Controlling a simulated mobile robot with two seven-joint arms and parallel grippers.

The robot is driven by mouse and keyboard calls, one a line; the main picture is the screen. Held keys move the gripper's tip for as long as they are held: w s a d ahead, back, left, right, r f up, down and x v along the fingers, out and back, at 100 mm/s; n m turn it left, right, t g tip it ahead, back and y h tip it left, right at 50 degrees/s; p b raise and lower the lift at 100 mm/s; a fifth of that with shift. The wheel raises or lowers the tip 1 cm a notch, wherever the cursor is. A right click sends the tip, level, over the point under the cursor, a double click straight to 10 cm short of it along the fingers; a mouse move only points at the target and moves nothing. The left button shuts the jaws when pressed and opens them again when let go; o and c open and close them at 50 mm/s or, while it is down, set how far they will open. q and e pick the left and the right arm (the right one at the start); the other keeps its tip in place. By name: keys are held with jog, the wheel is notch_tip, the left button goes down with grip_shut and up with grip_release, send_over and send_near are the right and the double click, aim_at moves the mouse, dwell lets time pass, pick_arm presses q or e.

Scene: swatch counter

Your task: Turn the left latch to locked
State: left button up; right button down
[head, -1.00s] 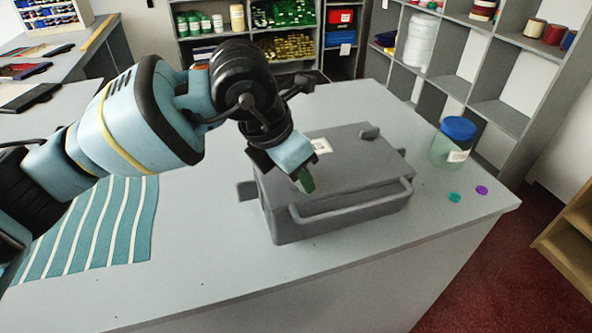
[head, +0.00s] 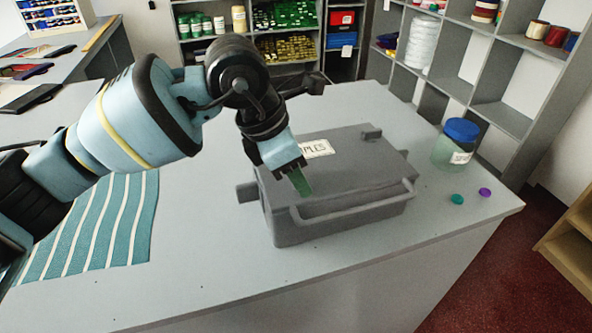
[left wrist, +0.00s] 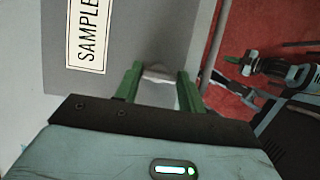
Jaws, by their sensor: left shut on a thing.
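The grey sample box (head: 345,215) stands on the counter, its lid closed and marked with a white label (head: 316,149). My left gripper (head: 301,183) points down at the lid's front left part, with green fingers. In the left wrist view, its fingers (left wrist: 158,82) are shut on a small pale grey piece, the left latch (left wrist: 158,73), at the lid's edge. The fingers hide the latch in the head view, so I cannot tell its angle. A second grey latch-like block (head: 371,132) sits at the lid's back right. My right gripper (left wrist: 250,60) appears small in the left wrist view.
A jar with a blue lid (head: 455,145) stands right of the box, with a teal button (head: 457,199) and a purple button (head: 485,192) near it. Striped cloth (head: 95,228) lies at the left. The counter's front is clear.

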aim_at(279, 192)
pick_arm(q)
jog(key=o, duration=1)
jog(key=shift+v, duration=3.95)
jog(key=shift+d, duration=0.1)
